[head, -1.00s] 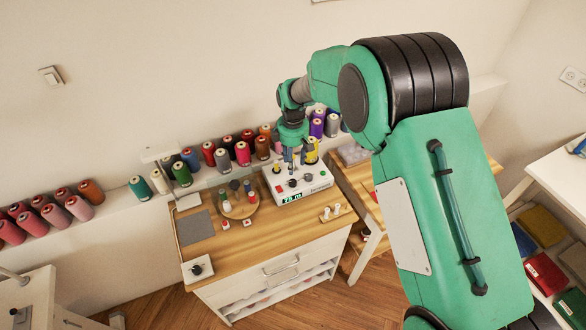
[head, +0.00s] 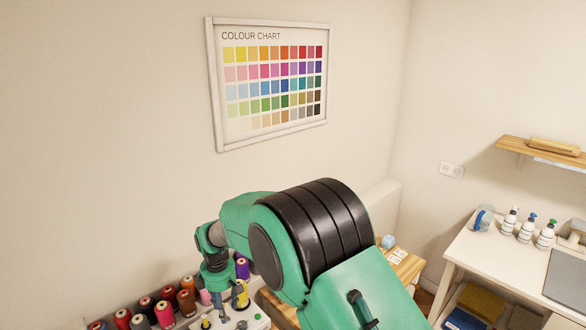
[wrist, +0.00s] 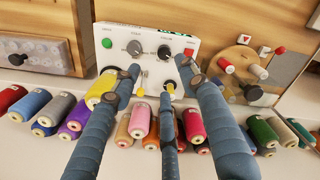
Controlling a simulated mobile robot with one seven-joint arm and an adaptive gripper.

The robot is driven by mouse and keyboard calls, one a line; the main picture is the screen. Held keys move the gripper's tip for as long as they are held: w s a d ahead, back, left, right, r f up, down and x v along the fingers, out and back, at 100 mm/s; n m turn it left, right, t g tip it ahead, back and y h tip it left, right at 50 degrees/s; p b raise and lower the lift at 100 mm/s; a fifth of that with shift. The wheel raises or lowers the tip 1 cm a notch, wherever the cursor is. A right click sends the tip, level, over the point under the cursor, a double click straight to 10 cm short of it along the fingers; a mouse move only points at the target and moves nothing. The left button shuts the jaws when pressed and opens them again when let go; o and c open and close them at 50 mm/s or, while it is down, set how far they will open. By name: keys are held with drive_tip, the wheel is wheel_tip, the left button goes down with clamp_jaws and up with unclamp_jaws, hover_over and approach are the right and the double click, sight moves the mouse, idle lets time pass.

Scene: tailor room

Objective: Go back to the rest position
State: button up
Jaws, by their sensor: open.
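My gripper (wrist: 163,75) is open, with its blue-grey fingers spread and nothing between them in the wrist view. It points at a white control box (wrist: 150,42) with knobs, a green button and a red button. In the head view my gripper (head: 222,300) hangs at the bottom, just above the same white box (head: 252,322), which is mostly cut off by the picture edge. From these views I cannot tell whether the fingertips touch the box.
Several thread spools (head: 164,314) line the ledge beside the box. A colour chart (head: 270,85) hangs on the wall. A white table (head: 500,262) with bottles stands at right.

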drive_tip(key=s+d+r+m+t+b, duration=0.1)
drive_tip(key=s+d+r+m, duration=0.2)
drive_tip(key=d+r, duration=0.55)
drive_tip(key=s+d+r+m+t, duration=0.1)
drive_tip(key=s+d+r+m, duration=0.2)
drive_tip(key=d+r, duration=0.6)
drive_tip(key=s+d+r+m+b, duration=0.1)
drive_tip(key=s+d+r+m, duration=0.2)
drive_tip(key=d+r, duration=0.6)
drive_tip(key=s+d+m+t, duration=0.1)
drive_tip(key=s+d+m, duration=0.4)
drive_tip(key=s+d, duration=0.4)
drive_tip(key=s+d+r+m+t+b, duration=0.1)
drive_tip(key=s+d+m, duration=0.4)
drive_tip(key=s+d, duration=0.5)
drive_tip(key=s+t, duration=0.1)
drive_tip(key=s, duration=0.4)
drive_tip(key=shift+r, duration=0.15)
drive_tip(key=shift+d, duration=0.1)
